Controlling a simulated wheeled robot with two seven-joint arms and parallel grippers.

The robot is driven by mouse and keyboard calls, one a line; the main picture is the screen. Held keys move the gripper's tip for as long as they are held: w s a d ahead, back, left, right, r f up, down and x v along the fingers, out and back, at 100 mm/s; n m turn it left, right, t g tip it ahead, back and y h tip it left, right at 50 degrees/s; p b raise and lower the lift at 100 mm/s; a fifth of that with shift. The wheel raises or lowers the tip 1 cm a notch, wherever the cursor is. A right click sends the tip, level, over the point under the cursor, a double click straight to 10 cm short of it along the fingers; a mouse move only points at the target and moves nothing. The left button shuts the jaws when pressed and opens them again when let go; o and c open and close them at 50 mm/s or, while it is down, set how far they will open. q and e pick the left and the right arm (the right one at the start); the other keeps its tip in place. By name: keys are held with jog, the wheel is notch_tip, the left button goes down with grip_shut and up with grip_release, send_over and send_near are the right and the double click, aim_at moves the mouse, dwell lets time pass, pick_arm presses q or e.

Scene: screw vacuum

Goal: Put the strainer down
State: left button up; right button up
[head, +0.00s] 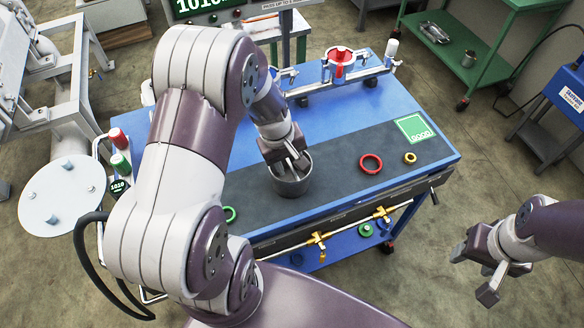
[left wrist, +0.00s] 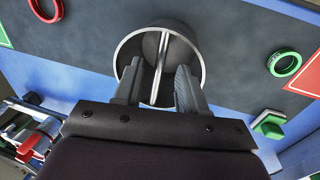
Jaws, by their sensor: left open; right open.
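The strainer (head: 291,182) is a dark grey metal cup standing upright on the black mat of the blue table. In the left wrist view the strainer (left wrist: 124,49) shows its round rim with a thin bar across its mouth. My left gripper (head: 287,160) is over the strainer's mouth. In the left wrist view its two fingers (left wrist: 158,85) are apart, one on each side of the bar, with gaps to it. The strainer's base is hidden in the left wrist view. My right gripper (head: 486,274) is open and empty, off the table's right front side.
On the mat (head: 330,165) lie a red ring (head: 371,164), a small yellow ring (head: 410,158) and a green ring (head: 230,213). A green "GOOD" square (head: 414,128) is at the right. A red-topped fixture (head: 341,62) stands at the back. Brass valves (head: 318,240) line the front edge.

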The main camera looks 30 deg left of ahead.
pick_arm(q)
notch_tip(320, 180, up, 7)
jog(key=s, duration=0.1)
jog(key=s+d+r+m+y, duration=0.1)
jog(key=s+d+m, duration=0.4)
jog(key=m, duration=0.5)
jog(key=shift+s+d+r, duration=0.15)
jog(key=shift+s, duration=1.05)
